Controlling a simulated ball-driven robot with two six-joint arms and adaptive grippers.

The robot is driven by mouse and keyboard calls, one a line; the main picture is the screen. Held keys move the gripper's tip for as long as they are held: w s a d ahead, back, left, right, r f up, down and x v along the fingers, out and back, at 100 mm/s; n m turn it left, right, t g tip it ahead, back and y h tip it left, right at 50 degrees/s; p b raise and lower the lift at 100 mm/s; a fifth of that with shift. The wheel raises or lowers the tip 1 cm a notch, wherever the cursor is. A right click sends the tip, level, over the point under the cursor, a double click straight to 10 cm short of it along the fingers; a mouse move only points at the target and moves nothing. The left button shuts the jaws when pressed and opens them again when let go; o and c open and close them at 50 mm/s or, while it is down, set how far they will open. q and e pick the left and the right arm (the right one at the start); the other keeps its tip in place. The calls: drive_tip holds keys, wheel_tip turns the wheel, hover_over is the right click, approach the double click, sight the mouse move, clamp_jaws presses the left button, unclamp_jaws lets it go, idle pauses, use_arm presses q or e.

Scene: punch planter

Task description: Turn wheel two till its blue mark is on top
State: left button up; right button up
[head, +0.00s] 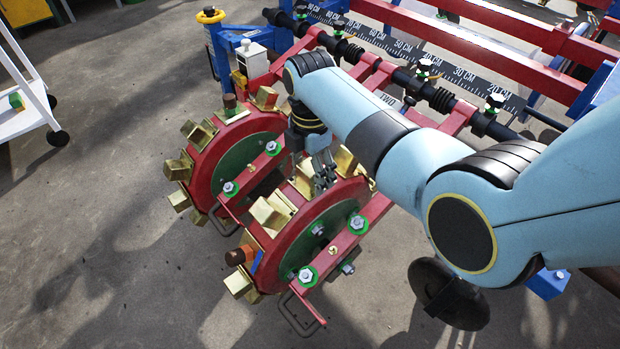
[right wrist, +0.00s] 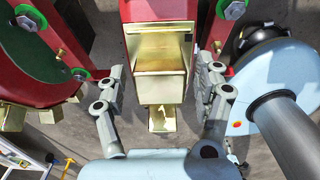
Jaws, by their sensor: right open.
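The nearer red wheel (head: 296,246) has a green hub and brass cups around its rim. A label that seems to read TWO (head: 388,98) is on the frame behind it. A small blue mark (head: 257,261) is at this wheel's lower left rim, beside a brown peg (head: 236,257), not at the top. My right gripper (head: 324,172) is at the upper part of this wheel. In the right wrist view, its open fingers (right wrist: 160,88) stand on both sides of a brass cup (right wrist: 160,76), with gaps to it. My left gripper is out of view.
A second red wheel (head: 208,162) with brass cups and a brown peg stands close to the left. Red frame bars and a centimetre scale (head: 450,70) lie behind. A white cart (head: 24,115) is far left. The floor at lower left is clear.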

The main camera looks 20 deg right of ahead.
drive_tip(key=shift+f, duration=0.55)
clamp_jaws()
